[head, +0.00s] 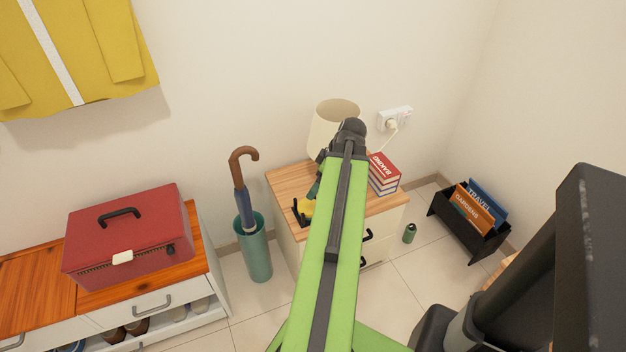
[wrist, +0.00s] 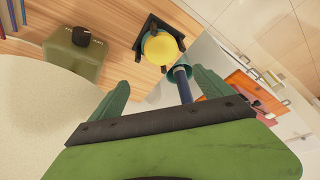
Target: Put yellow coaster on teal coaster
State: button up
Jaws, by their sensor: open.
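The yellow coaster (wrist: 160,48) is a round disc at a black holder (wrist: 143,32) on the wooden nightstand top. A teal sliver (wrist: 175,31), apparently the teal coaster, shows along its upper edge; most of it is hidden by the yellow one. I cannot tell whether they touch. In the head view the yellow coaster (head: 306,208) is partly visible at the nightstand's left side, beside my arm. My gripper (wrist: 160,95) has its green fingers spread apart with nothing between them. The coaster lies beyond the fingertips. In the head view my arm hides most of the gripper.
A lamp (head: 331,122) and books (head: 384,173) stand on the nightstand (head: 283,178). The lampshade (wrist: 40,125) is close to my left finger in the wrist view. A teal umbrella stand (head: 256,257) stands left of the nightstand. A red toolbox (head: 128,237) sits on a cabinet.

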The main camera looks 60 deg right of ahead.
jog(key=p+v, duration=0.1)
jog(key=v, duration=0.2)
jog(key=shift+s+r+p, duration=0.2)
jog(key=shift+r+p, duration=0.15)
jog(key=shift+p, duration=0.05)
jog(key=w+a+f+g+y, duration=0.1)
jog(key=w+a+g, duration=0.2)
jog(key=w+a, duration=1.85)
jog(key=w+a+m, duration=0.1)
jog(key=w+a, duration=0.1)
jog(key=a, duration=1.2)
jog(key=w+a+g+h, duration=0.1)
jog(key=w+a, duration=0.2)
jog(key=a, duration=1.2)
jog(key=shift+f+m+h, duration=0.3)
jog(key=shift+f+m, duration=0.1)
jog(key=shift+r, duration=0.1)
